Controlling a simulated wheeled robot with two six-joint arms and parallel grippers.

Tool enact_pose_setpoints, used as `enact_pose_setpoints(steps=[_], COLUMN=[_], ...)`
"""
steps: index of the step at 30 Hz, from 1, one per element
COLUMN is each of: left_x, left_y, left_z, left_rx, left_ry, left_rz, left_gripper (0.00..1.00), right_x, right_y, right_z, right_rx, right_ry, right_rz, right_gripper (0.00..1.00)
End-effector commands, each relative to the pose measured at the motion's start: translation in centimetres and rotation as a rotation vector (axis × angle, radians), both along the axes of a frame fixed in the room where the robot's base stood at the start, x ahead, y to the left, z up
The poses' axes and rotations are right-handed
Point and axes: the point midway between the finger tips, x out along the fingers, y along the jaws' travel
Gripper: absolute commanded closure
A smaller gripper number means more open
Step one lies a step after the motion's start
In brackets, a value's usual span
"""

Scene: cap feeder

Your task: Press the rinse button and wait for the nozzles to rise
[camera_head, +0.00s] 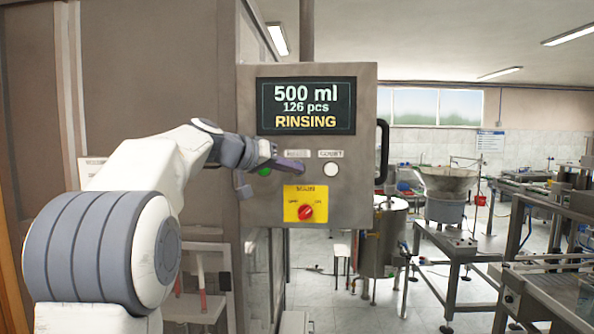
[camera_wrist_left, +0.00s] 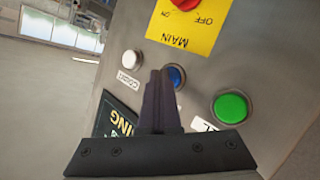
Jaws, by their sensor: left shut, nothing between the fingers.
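The steel control panel (camera_head: 350,205) faces me. Its screen (camera_head: 306,106) reads "500 ml", "126 pcs" and "RINSING". My left gripper (camera_head: 301,169) is shut and empty, with its tips at the panel just below the partly covered label left of "COUNT". In the left wrist view the shut fingers (camera_wrist_left: 160,74) overlap the edge of a blue button (camera_wrist_left: 177,78). I cannot tell whether they touch or press it. The fingers hide this button in the head view. The nozzles are not visible. My right gripper is not in view.
A green button (camera_head: 265,171) and a white button (camera_head: 331,170) flank the fingertips. Below is the yellow MAIN plate with a red knob (camera_head: 306,211). A black handle (camera_head: 382,151) stands out at the panel's right edge. Steel machines and a hopper (camera_head: 446,182) stand at right.

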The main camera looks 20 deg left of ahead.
Motion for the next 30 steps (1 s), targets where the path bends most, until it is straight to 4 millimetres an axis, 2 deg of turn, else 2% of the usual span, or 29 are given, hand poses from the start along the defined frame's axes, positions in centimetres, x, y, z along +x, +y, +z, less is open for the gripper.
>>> enact_pose_setpoints(steps=[12,23,30], left_x=[-1.4,-1.7,-3.6], left_y=[-0.4,-0.5,-1.0], left_z=[-0.2,0.0,-0.3], left_rx=[0.000,0.000,0.001], left_ry=[-0.001,-0.001,-0.003], left_rz=[0.002,0.000,0.002], left_gripper=[1.00,1.00,1.00], right_x=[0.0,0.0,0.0], right_y=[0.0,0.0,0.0], right_z=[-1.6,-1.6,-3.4], right_rx=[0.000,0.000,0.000], right_ry=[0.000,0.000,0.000], right_rz=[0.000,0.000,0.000], right_gripper=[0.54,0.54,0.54])
